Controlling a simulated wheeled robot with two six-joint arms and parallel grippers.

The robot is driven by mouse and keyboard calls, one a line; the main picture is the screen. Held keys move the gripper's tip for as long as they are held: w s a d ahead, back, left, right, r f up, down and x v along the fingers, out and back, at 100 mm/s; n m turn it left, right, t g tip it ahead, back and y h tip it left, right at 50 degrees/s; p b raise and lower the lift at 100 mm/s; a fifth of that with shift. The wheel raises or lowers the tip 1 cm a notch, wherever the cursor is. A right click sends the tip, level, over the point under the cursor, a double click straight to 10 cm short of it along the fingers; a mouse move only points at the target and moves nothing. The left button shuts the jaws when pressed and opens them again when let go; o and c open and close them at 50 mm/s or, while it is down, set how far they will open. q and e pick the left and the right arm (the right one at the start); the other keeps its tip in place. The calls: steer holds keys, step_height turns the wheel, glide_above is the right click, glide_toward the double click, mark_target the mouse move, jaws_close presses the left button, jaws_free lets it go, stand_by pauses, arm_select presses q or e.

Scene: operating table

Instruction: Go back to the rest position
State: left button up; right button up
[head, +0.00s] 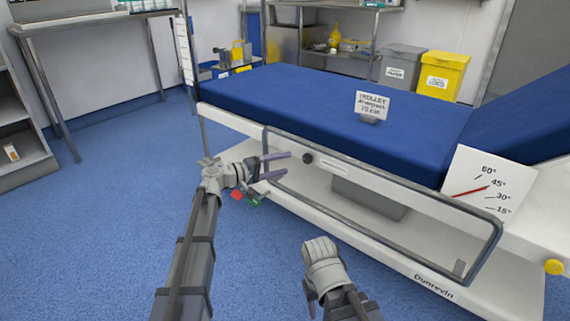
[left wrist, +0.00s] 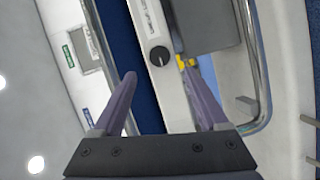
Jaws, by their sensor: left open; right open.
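My left gripper (head: 286,165) is open and empty, held out in front of the near side of the trolley bed. Its two purple fingers point right, towards a dark round knob (head: 308,158) on the white side frame. In the left wrist view the fingers are spread (left wrist: 158,70), with the knob (left wrist: 159,56) beyond and between them. Nothing lies between the fingers. My right gripper (head: 322,270) is low in the middle of the head view, over the floor in front of the trolley. Its fingers are mostly hidden behind its own wrist.
The trolley bed (head: 290,95) has a blue mattress and a raised backrest. A grey side rail (head: 380,172) runs along its near side. An angle card (head: 476,185) is at right. A steel table (head: 95,18) stands back left. The blue floor (head: 110,235) at left is clear.

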arm_select(q)
steer(key=s+d+f+m+g+y+p, duration=0.1)
steer(key=s+d+m+g+y+p, duration=0.3)
steer(key=s, duration=0.5)
steer(key=s+d+f+m+g+y+p, duration=0.1)
steer(key=s+d+g+p, duration=0.2)
steer(key=s+d+p, duration=0.5)
steer(key=s+a+r+m+g+y+p, duration=0.15)
steer(key=s+a+y+p, duration=0.35)
steer(key=s, duration=0.5)
steer(key=s+a+r+m+g+y+p, duration=0.1)
steer(key=s+a+r+m+y+p, duration=0.15)
steer(key=s+a+y+p, duration=0.55)
step_height(320, 180, up, 37)
steer(key=s+d+n+h+p, duration=0.1)
steer(key=d+h+p, duration=0.1)
steer(key=p, duration=3.2)
steer(key=shift+d, duration=0.25)
